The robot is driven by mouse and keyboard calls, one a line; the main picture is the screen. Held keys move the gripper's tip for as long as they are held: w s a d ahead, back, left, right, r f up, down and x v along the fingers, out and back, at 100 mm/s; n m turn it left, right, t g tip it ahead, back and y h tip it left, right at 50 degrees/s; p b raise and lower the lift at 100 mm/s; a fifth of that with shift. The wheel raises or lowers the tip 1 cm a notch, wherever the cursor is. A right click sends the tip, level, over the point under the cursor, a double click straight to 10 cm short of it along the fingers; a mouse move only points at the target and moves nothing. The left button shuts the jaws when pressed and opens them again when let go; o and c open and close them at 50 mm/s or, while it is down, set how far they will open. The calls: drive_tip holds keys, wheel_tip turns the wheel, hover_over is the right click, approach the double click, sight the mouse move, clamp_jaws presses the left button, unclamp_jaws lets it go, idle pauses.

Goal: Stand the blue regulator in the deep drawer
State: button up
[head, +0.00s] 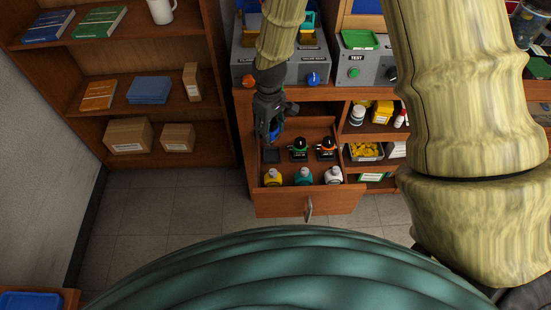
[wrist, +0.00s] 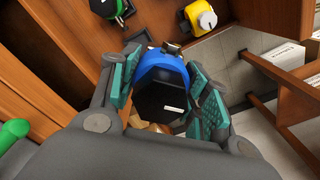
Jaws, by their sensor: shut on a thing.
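My gripper (head: 270,128) is shut on the blue regulator (head: 273,134) over the back left part of the open deep drawer (head: 305,203). In the wrist view the blue regulator (wrist: 163,68) sits between the teal finger pads, its dark face towards the camera. Just in front of the gripper in the head view, a dark square spot (head: 271,156) in the drawer looks empty. I cannot tell how high the regulator is above the drawer floor.
The drawer holds a green-topped regulator (head: 299,148), an orange-topped one (head: 326,147), and yellow (head: 273,176), teal (head: 303,176) and white (head: 333,175) items along the front. Test units (head: 365,65) stand on the bench above. Open shelves with bottles and a bin (head: 365,152) lie right of the drawer.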

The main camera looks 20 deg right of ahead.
drive_tip(key=shift+w+d+f+n+b, duration=0.25)
drive_tip(key=shift+w+f+n+b, duration=0.45)
drive_tip(key=shift+f+n+b, duration=1.35)
drive_tip(key=shift+w+d+f+n+b, duration=0.25)
drive_tip(key=shift+w+f+n+b, duration=0.6)
drive_tip(key=shift+f, duration=2.45)
drive_tip(key=shift+w+d+f+n+b, duration=0.25)
drive_tip(key=shift+w+f+n+b, duration=0.35)
drive_tip(key=shift+f+n+b, duration=1.4)
drive_tip(key=shift+f+m+p, duration=0.4)
drive_tip(key=shift+f+p, duration=0.4)
drive_tip(key=shift+p, duration=0.1)
drive_tip(key=o, duration=1.4)
drive_tip(key=shift+o, duration=0.2)
drive_tip(key=shift+r, duration=0.1)
wheel_tip(320, 180, up, 12)
drive_tip(key=shift+b, duration=0.45)
